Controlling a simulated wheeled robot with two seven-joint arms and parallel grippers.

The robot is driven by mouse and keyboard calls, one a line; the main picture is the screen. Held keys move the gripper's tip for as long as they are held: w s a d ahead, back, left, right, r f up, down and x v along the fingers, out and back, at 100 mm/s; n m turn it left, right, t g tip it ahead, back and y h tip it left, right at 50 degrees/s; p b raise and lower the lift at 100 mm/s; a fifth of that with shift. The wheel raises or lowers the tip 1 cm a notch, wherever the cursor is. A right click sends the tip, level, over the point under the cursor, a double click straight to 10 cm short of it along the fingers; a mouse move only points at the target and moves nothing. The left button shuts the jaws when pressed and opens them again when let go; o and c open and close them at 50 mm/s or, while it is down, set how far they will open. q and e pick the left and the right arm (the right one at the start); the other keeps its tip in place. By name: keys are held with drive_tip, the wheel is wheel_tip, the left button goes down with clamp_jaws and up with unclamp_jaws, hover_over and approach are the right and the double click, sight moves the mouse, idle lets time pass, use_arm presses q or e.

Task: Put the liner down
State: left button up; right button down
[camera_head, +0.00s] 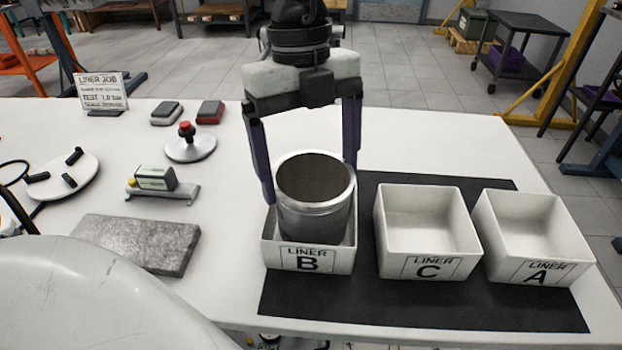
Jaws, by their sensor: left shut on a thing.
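The liner (313,215) is a grey metal cylinder with a bright upper rim, standing upright at the white bin marked LINER B (285,257). Its lower part is hidden behind the bin's front wall, so I cannot tell whether it touches the bin floor. My left gripper (310,172) comes down from above with one finger on each side of the liner's top, shut on it. The bins marked LINER C (428,266) and LINER A (536,273) stand to the right and are empty. My right gripper is not in view.
The bins stand on a black mat (420,312) on a white table (420,140). To the left are a grey slab (138,243), a gauge on a stand (160,185), a disc with a red knob (190,146), a round plate with black pegs (62,177) and a sign (101,91).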

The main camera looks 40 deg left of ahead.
sight(314, 188)
use_arm(q)
wheel_tip(314, 188, down, 2)
drive_tip(key=shift+f, duration=0.15)
drive_tip(key=shift+f+b, duration=0.2)
drive_tip(key=shift+b, duration=0.15)
drive_tip(key=o, duration=1.6)
drive_tip(key=shift+r, duration=0.1)
drive_tip(key=shift+o, duration=0.2)
